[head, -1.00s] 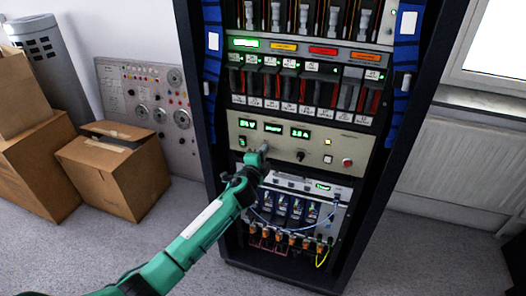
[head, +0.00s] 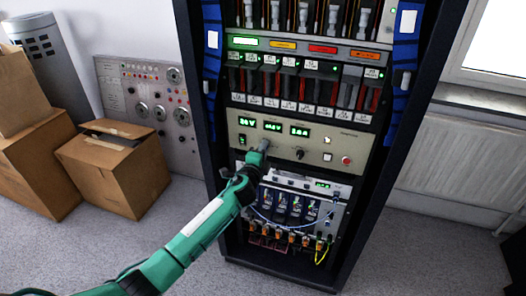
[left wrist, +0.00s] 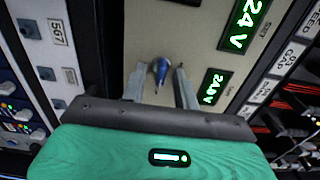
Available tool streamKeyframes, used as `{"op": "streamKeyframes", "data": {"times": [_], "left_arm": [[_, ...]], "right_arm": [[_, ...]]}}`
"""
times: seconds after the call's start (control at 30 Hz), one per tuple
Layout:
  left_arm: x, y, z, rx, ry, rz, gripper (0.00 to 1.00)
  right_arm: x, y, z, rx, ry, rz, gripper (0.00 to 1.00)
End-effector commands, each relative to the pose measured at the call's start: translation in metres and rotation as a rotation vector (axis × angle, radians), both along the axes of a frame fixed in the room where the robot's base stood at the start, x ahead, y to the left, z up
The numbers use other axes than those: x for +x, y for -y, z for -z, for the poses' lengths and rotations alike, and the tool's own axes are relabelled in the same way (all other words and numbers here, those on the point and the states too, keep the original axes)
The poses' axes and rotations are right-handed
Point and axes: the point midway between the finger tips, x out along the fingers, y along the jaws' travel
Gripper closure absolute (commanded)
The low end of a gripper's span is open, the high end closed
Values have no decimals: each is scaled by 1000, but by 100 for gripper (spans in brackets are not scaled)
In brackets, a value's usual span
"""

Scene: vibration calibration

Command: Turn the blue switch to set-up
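The blue switch (left wrist: 160,70) is a small blue knob on the beige panel (head: 330,140) of the rack. In the left wrist view it sits between the two fingers of my left gripper (left wrist: 160,88), with gaps showing on both sides. The fingers are apart and point at the panel. In the head view the left gripper (head: 263,146) is at the panel below the green displays and hides the blue switch. The middle display (head: 272,127) shows a reading that looks like 24.0 V. My right gripper is not in view.
A black knob (head: 300,155) and a red button (head: 347,160) are on the same panel to the right. Modules with cables (head: 295,210) are below it. Cardboard boxes (head: 115,165) stand on the floor at left.

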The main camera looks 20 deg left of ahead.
Motion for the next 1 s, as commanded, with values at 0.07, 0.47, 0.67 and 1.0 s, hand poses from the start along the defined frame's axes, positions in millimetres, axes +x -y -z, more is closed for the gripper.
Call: {"op": "streamKeyframes", "data": {"times": [0.07,0.47,0.67,1.0], "left_arm": [[0,0,0,-1,0,-1,70],[-21,-2,0,-1,0,-1,70],[-60,-2,0,-1,-1,1,70],[-120,-5,1,-1,-1,-1,70]], "right_arm": [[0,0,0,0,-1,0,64],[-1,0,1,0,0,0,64],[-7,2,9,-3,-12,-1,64],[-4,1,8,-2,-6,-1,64]]}}
